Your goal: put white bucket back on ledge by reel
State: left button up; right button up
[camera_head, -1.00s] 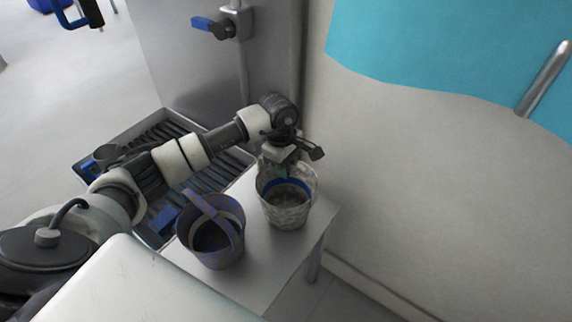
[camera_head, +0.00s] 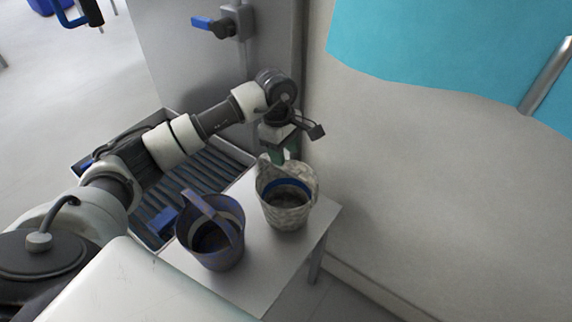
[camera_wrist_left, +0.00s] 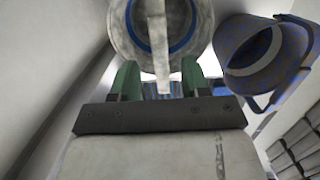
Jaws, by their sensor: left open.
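The white bucket (camera_head: 288,214), mottled grey-white with a blue band inside, stands upright on the white ledge (camera_head: 255,287). Its pale handle leans up at the far side of the rim. My left gripper (camera_head: 284,156) is just behind and above that rim, open. In the left wrist view its green fingers (camera_wrist_left: 160,80) are spread, with the pale handle strip (camera_wrist_left: 159,50) reaching down between them; contact cannot be told. The white bucket (camera_wrist_left: 122,35) is beyond the fingertips. My right gripper is not in view. I cannot make out a reel.
A blue-grey bucket (camera_head: 212,247) with a raised handle stands left of the white one, close by. A dark ribbed grate (camera_head: 200,183) lies behind the ledge. A wall (camera_head: 420,190) with a turquoise panel (camera_head: 450,50) rises on the right.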

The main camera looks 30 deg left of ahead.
pick_arm(q)
notch_tip(320, 180, up, 7)
jog(key=shift+a+f+b, duration=0.15)
jog(key=shift+a+b, duration=0.25)
jog(key=shift+a, duration=0.05)
dwell(0.3)
